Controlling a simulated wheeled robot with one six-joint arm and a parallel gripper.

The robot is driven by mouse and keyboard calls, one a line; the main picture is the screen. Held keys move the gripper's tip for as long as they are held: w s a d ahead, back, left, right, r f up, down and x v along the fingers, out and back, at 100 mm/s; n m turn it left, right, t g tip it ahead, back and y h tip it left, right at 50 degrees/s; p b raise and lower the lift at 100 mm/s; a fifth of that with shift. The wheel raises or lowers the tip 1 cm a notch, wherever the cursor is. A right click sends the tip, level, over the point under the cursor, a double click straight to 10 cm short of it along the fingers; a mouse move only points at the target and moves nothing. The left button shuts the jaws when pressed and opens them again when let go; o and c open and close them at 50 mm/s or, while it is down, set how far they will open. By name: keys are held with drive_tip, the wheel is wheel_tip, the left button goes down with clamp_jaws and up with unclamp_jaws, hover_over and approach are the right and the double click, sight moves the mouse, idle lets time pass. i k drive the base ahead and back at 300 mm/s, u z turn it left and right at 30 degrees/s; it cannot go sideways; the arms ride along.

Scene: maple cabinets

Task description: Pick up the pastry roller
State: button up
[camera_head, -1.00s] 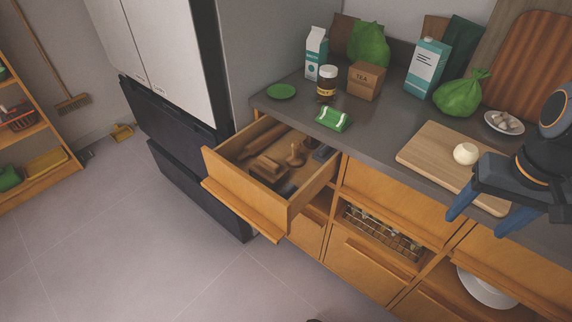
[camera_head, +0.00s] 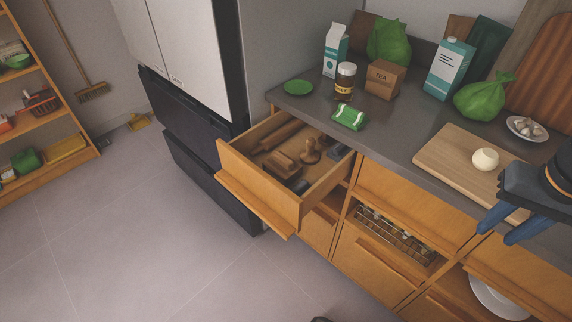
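A long wooden cylinder, which looks like the pastry roller (camera_head: 283,134), lies along the back left side of the open drawer (camera_head: 262,190). Other wooden and dark items lie beside it, and the drawer is pulled well out. My gripper (camera_head: 494,236) is at the right edge of the picture, in front of the counter and the cutting board, far to the right of the drawer. Its two blue fingers are apart with nothing seen between them. Part of my arm is cut off by the picture edge.
In the drawer, a wooden block (camera_head: 281,165) and a knobbed wooden tool (camera_head: 310,153) lie near the roller. The counter (camera_head: 385,140) holds a cutting board (camera_head: 440,158), a jar (camera_head: 345,80), cartons and green bags. The floor (camera_head: 150,230) left of the drawer is clear.

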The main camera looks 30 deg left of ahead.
sight(284, 166)
drive_tip(key=z, duration=0.9)
drive_tip(key=k, duration=1.95)
drive_tip(key=u, duration=1.1)
drive_tip(key=i, duration=1.65)
